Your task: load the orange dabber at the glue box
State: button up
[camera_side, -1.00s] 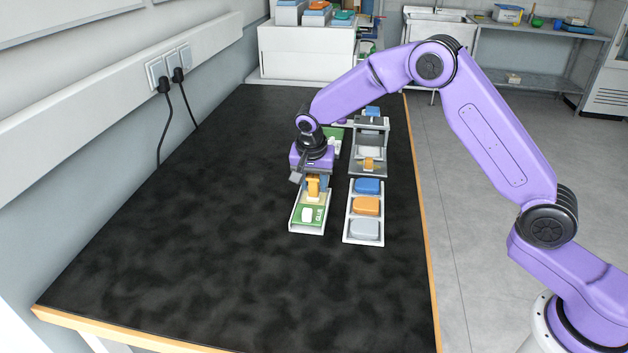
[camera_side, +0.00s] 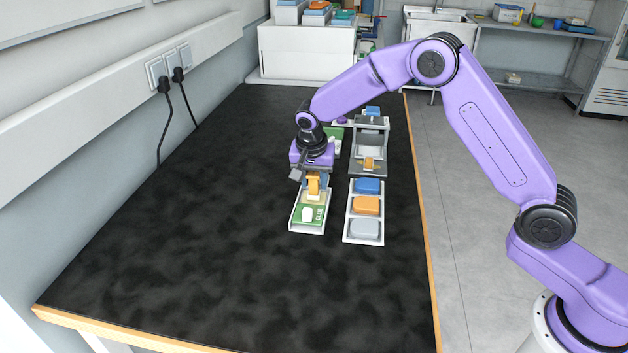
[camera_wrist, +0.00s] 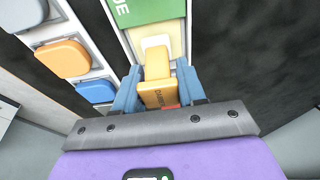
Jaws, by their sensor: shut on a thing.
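The orange dabber (camera_side: 313,184) is upright between the blue fingers of my gripper (camera_side: 314,181), which is shut on it. The glue box (camera_side: 294,222) is a white tray with a green GLUE label and a pale yellow pad; the pad (camera_wrist: 173,42) also shows in the wrist view. The dabber is over the pad end. I cannot tell whether its tip touches the pad.
A white tray (camera_side: 347,236) to the right holds a blue, an orange and a grey block. Behind it stands a grey fixture (camera_side: 382,150) with a small orange part. A green item (camera_side: 336,136) is behind my gripper. The dark table (camera_side: 190,240) is clear at left and front.

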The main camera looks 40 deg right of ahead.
jog(key=shift+r, duration=3.2)
jog(key=shift+s+d, duration=0.3)
jog(key=s+d+f+n+y, duration=0.1)
jog(key=s+d+n, duration=0.3)
jog(key=s, duration=0.4)
jog(key=s+d+f+n+t+y, duration=0.1)
jog(key=s+d+n, duration=0.4)
jog(key=s, duration=0.3)
jog(key=shift+d, duration=0.5)
